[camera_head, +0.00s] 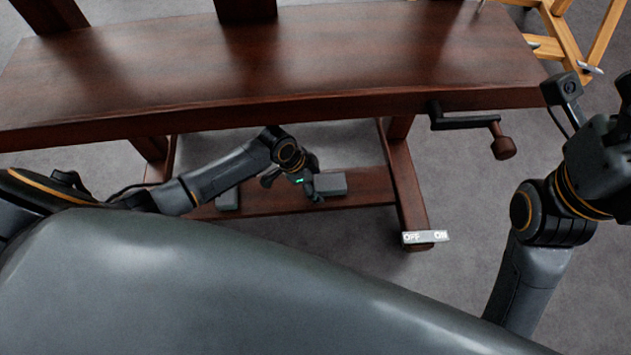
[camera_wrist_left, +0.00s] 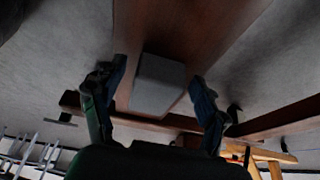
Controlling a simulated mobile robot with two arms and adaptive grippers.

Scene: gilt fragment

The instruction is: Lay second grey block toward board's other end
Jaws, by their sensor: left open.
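The board (camera_head: 270,204) is a dark red-brown plank low under the table. One grey block (camera_head: 228,199) lies on it toward the left end. A second grey block (camera_head: 329,184) lies on it toward the right, beside my left gripper (camera_head: 307,187). In the left wrist view my left gripper (camera_wrist_left: 155,103) is open, with one finger on each side of a grey block (camera_wrist_left: 159,84) on the board (camera_wrist_left: 190,30). Gaps show between both fingers and the block. My right arm is raised at the right edge of the head view; its fingers cannot be made out.
A dark wooden tabletop (camera_head: 270,60) overhangs the board. A crank handle (camera_head: 470,123) sticks out at its front right. An OFF/ON label (camera_head: 425,237) is at the right leg's foot. A light wooden frame (camera_head: 570,40) stands at the far right.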

